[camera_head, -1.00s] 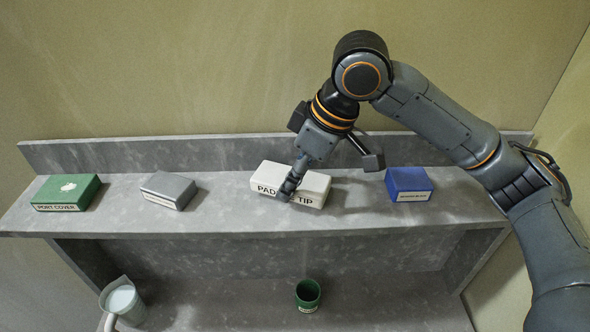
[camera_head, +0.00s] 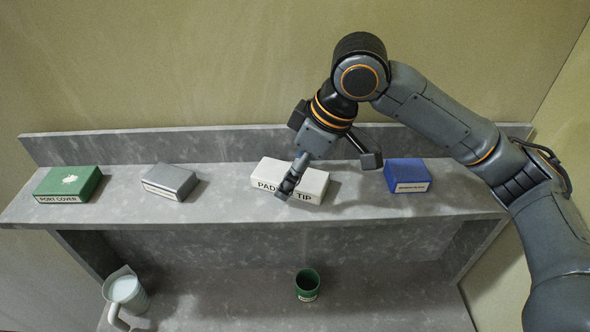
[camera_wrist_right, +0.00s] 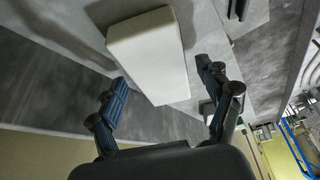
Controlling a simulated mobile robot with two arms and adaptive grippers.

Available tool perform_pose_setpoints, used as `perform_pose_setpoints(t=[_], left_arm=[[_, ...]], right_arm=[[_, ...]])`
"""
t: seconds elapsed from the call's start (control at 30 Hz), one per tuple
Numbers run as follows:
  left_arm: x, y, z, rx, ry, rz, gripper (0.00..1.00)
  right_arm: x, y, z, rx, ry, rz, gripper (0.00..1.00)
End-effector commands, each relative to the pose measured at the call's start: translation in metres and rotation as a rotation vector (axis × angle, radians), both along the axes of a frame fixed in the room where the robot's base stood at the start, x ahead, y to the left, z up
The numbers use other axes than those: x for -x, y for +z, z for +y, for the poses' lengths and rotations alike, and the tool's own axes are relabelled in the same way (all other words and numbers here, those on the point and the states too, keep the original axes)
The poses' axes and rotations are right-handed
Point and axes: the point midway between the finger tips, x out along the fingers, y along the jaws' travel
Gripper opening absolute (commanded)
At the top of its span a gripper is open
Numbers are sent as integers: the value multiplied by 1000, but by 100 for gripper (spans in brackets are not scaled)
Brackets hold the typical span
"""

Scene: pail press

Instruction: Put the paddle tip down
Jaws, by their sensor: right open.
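The white box labelled "PADDLE TIP" (camera_head: 312,186) sits on the upper grey shelf, right of the middle. My right gripper (camera_head: 287,187) is in front of it in the head view and hides part of its label. In the right wrist view the white box (camera_wrist_right: 150,55) lies ahead of the open fingers (camera_wrist_right: 165,100), with its near end reaching toward the space between them. I cannot tell whether a finger touches it. My left gripper is not in view.
The upper shelf (camera_head: 225,210) also holds a green "PORT COVER" box (camera_head: 70,182), a grey box (camera_head: 170,181) and a blue box (camera_head: 407,174). Below stand a pale jug (camera_head: 125,290) and a green cup (camera_head: 307,284). Shelf between the boxes is clear.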

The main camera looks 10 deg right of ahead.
Motion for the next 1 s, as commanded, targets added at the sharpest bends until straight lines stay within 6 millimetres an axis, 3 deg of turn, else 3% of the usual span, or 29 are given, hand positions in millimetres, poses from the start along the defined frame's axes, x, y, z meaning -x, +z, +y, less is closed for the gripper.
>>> perform_pose_setpoints(t=[0.17,0.4,0.6,1.0], left_arm=[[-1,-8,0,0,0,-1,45],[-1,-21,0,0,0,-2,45],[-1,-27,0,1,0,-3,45],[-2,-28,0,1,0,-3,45]], right_arm=[[4,22,-7,-1,-2,-5,79],[15,70,-24,-2,-2,-6,79],[22,101,-34,-1,-2,-4,79],[26,112,-38,-1,0,-1,79]])
